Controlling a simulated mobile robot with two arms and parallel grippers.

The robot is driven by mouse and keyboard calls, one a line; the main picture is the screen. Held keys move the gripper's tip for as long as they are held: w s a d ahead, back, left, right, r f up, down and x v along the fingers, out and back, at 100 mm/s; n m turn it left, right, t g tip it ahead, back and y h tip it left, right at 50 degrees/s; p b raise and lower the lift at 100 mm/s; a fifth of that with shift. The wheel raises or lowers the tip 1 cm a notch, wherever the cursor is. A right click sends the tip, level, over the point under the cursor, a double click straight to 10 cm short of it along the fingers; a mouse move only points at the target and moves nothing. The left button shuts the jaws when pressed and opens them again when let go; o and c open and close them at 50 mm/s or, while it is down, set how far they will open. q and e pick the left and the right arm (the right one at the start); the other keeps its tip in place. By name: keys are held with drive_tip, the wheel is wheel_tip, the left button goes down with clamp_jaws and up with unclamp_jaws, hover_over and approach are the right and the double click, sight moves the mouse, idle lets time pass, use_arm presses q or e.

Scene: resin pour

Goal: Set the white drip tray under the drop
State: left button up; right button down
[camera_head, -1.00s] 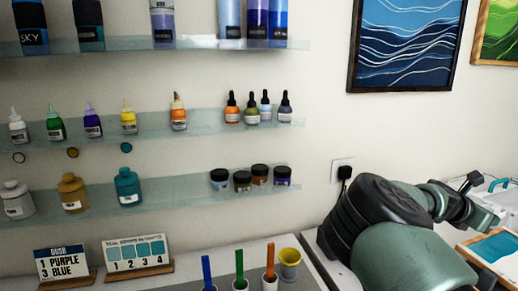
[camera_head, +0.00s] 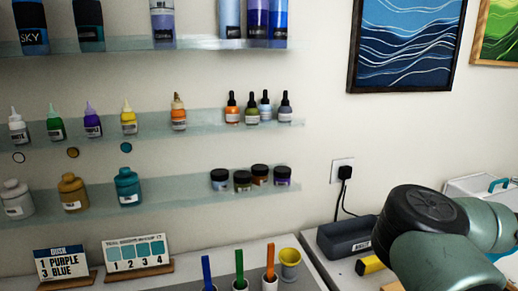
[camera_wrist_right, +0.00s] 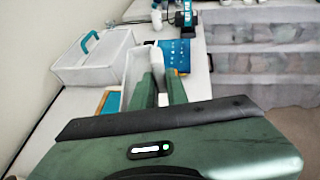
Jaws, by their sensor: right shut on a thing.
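In the right wrist view my right gripper (camera_wrist_right: 158,92) is shut on a white, flat-sided thing (camera_wrist_right: 138,64) that shows between and beyond the green fingers. It looks like the white drip tray, but the fingers cover much of it. It is held above the white worktop. In the head view my right arm fills the lower right, and the gripper itself is out of frame. My left gripper is in neither view. No falling drop can be made out.
A white box with a teal handle (camera_wrist_right: 92,62) stands left of the gripper. A blue panel (camera_wrist_right: 174,52) lies beyond. A dark grey holder (camera_head: 347,238) and a yellow object (camera_head: 370,265) sit by the wall. Shelves (camera_head: 200,190) hold bottles and jars.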

drive_tip(key=a+r+n+t+y, duration=0.1)
drive_tip(key=a, duration=0.1)
drive_tip(key=w+a+r+n+t+y, duration=0.1)
drive_tip(key=a+r+n+t, duration=0.1)
drive_tip(key=shift+w+r, duration=0.1)
drive_tip(key=shift+r, duration=0.1)
drive_tip(key=w+a+f+n+t+y, duration=0.2)
drive_tip(key=a+n+y, duration=0.35)
drive_tip(key=a, duration=0.55)
drive_tip(key=w+a+f+n+t+y, duration=0.15)
drive_tip(key=a+n+y, duration=0.4)
drive_tip(key=a, duration=0.55)
drive_tip(key=s+a+f+n+g+y, duration=0.1)
drive_tip(key=s+a+f+n+y, duration=0.2)
drive_tip(key=a, duration=0.5)
drive_tip(key=s+a+f+n+g+y, duration=0.2)
drive_tip(key=s+a+f, duration=0.3)
drive_tip(key=a, duration=0.3)
drive_tip(key=s+a+f+n+g+y, duration=0.2)
drive_tip(key=s+a+f+n+y, duration=0.2)
drive_tip(key=a+f, duration=0.2)
drive_tip(key=a, duration=0.2)
drive_tip(key=shift+a+f+y, duration=0.3)
drive_tip(key=shift+a+y, duration=0.1)
